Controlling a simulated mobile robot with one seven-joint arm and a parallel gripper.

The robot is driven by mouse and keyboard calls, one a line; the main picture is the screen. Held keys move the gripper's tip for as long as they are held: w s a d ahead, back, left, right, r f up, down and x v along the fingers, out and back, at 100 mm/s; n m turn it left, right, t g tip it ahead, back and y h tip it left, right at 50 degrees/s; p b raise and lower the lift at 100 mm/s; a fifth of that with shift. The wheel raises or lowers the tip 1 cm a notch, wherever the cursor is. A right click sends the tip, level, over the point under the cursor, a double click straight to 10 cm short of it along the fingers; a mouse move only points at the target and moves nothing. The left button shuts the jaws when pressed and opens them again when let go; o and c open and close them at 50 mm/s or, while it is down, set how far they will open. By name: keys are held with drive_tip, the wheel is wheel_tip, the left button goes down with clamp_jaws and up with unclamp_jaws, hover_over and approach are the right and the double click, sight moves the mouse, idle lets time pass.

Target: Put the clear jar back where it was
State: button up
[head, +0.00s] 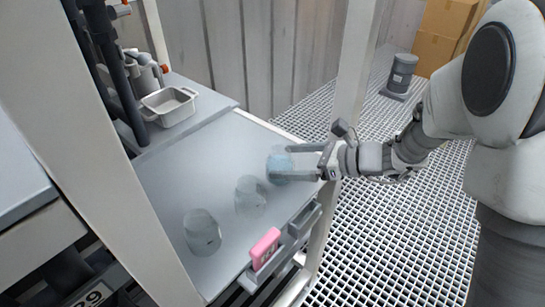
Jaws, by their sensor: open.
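Three clear jars stand in a slanting row on the grey table (190,165). The far jar (279,163) looks bluish and is next to my gripper. The middle jar (249,194) and the near jar (203,233) look greyer, and the near one has a small dark mark low on its side. My gripper (282,163) reaches in from the right, open, with its fingers on either side of the far jar. I cannot tell whether the fingers touch it.
A pink object (265,246) stands at the table's front edge, near grey handle-like parts (304,217). A white tray (170,106) sits on the back left. Upright white posts frame the table. The table's left middle is clear.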

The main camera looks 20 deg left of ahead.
drive_tip(key=p+v, duration=0.1)
drive_tip(key=v, duration=0.5)
drive_tip(key=shift+d, duration=0.2)
drive_tip(key=shift+r, duration=0.1)
drive_tip(key=shift+s+d+r, duration=0.2)
drive_tip(key=shift+s+r, duration=0.05)
drive_tip(key=s+d+r+n+t+h, duration=0.2)
drive_tip(key=s+d+r+n+h, duration=0.2)
drive_tip(key=d+n, duration=0.5)
drive_tip(key=s+d+r+n+t+h, duration=0.3)
drive_tip(key=s+d+n+h, duration=0.6)
drive_tip(key=d, duration=0.7)
drive_tip(key=shift+s+r+t, duration=0.3)
drive_tip(key=shift+s+r, duration=0.5)
drive_tip(key=shift+s, duration=0.35)
